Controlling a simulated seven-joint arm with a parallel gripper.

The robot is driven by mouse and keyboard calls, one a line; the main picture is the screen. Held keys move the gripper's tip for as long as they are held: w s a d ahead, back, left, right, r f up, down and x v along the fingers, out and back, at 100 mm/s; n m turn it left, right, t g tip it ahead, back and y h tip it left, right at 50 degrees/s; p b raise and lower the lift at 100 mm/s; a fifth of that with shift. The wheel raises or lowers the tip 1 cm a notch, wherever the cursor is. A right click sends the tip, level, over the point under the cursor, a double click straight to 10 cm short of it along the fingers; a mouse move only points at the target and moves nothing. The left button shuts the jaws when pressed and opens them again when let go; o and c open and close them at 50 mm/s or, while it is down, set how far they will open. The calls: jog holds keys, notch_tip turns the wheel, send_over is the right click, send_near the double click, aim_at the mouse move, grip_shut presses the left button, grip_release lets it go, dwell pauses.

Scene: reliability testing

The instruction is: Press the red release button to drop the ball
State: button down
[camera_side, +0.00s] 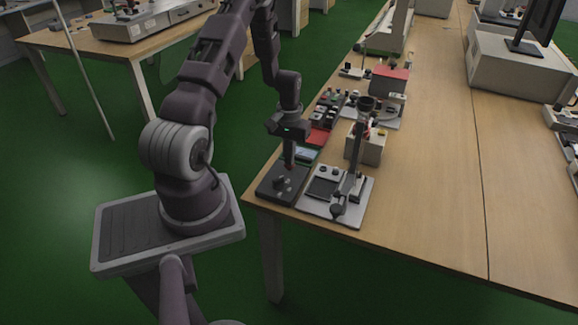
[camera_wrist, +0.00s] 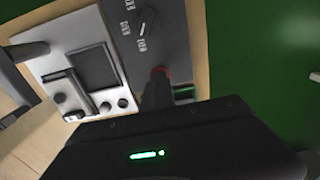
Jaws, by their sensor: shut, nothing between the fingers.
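A dark grey control box (camera_side: 269,191) sits at the near corner of the table, and it also fills the top middle of the wrist view (camera_wrist: 168,38). A red button (camera_wrist: 160,69) on it shows as a small red edge at my fingertips. My gripper (camera_side: 289,165) is shut and empty, pointing down at the box. In the wrist view its fingertips (camera_wrist: 158,76) overlap the button and hide most of it. I cannot tell whether they touch it. A white-based test stand (camera_side: 335,213) with a dark upright post stands right beside the box. I cannot make out a ball.
A dark selector knob (camera_wrist: 147,20) sits on the box near the button. Behind are a beige device (camera_side: 366,150), a red-topped unit (camera_side: 391,76) and several small parts. The table (camera_side: 440,150) is bare to the right. The table edge is close on the left.

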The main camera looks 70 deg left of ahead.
jog(key=shift+r, duration=3.15)
jog(key=d+r+m+t+y, duration=0.1)
jog(key=d+r+m+t, duration=0.3)
jog(key=d+r, duration=1.5)
jog(key=s+d+r+m, duration=0.2)
jog(key=s+d+r, duration=0.2)
jog(key=s+d, duration=0.1)
jog(key=s+d+r+m+t+h, duration=0.1)
jog(key=s+d+r+m, duration=0.2)
jog(key=s+d, duration=0.2)
jog(key=s, duration=0.3)
jog(key=shift+s+d+r+t, duration=0.2)
jog(key=shift+r+t, duration=0.1)
jog(key=shift+r, duration=0.1)
